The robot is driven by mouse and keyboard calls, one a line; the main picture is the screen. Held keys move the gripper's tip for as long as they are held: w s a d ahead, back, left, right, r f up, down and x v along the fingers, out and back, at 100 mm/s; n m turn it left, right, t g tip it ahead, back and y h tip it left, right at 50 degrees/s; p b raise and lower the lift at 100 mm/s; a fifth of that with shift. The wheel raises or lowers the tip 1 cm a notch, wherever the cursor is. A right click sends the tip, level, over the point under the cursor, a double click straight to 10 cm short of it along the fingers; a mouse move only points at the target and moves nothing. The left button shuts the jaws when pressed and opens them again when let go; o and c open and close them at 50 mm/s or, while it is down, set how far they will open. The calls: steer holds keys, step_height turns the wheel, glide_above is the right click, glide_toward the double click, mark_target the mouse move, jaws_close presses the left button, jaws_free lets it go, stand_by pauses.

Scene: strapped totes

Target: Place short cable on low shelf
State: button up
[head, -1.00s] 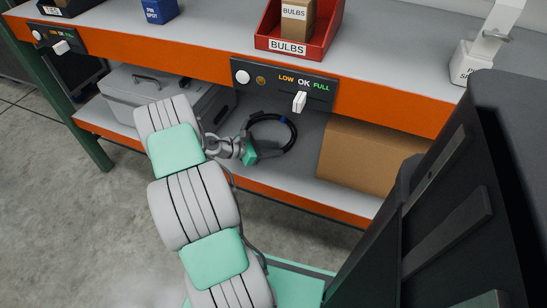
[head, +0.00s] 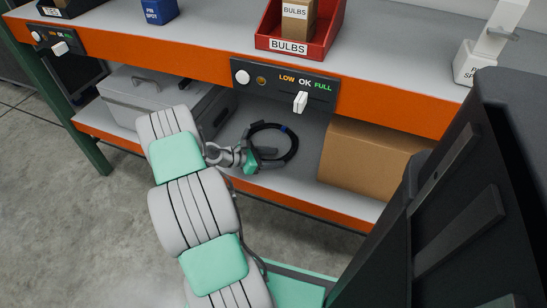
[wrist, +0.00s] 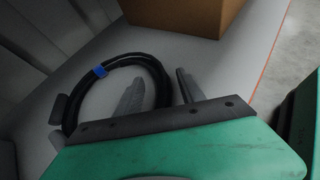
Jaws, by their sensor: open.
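The short cable is a black coil (head: 293,143) with a blue tie. It lies on the grey low shelf (head: 305,178) under the bench, between a grey case and a cardboard box. In the wrist view the coil (wrist: 84,84) rests on the pale shelf surface, just beyond the green gripper body. My gripper (head: 255,160) is low over the shelf at the coil's near left side. In the wrist view my gripper (wrist: 126,98) is open, with fingers apart around the near part of the coil. The gripper body hides the coil's nearest part.
A grey case (head: 150,92) stands left on the low shelf, and a cardboard box (head: 365,155) stands right. The orange bench edge (head: 390,108) with a control panel (head: 284,87) overhangs the shelf. A red bulbs bin (head: 325,40) sits on top.

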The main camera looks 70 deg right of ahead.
steer(key=p+v, duration=0.3)
steer(key=v, duration=0.9)
steer(key=shift+r+p, duration=0.15)
steer(key=shift+p, duration=0.25)
steer(key=w+a+r+m+t+y, duration=0.2)
steer(key=w+a+r+m+t, duration=0.3)
steer(key=w+a, duration=0.65)
steer(key=w+a+r+t+y, duration=0.1)
steer(key=w+a+r+t, duration=0.15)
steer(key=a, duration=0.45)
steer(key=w+a+r+t+y, duration=0.2)
steer(key=w+a+r, duration=0.2)
steer(key=a, duration=0.3)
steer(key=s+a+r+m+t+y, duration=0.1)
steer(key=s+a+r, duration=0.1)
steer(key=a, duration=0.7)
steer(key=s+a+r+m+t+y, duration=0.1)
steer(key=s+a, duration=0.3)
steer(key=a, duration=0.5)
steer(key=shift+s+a+r+y, duration=0.25)
steer(key=shift+r+y, duration=0.15)
steer(key=shift+y, duration=0.4)
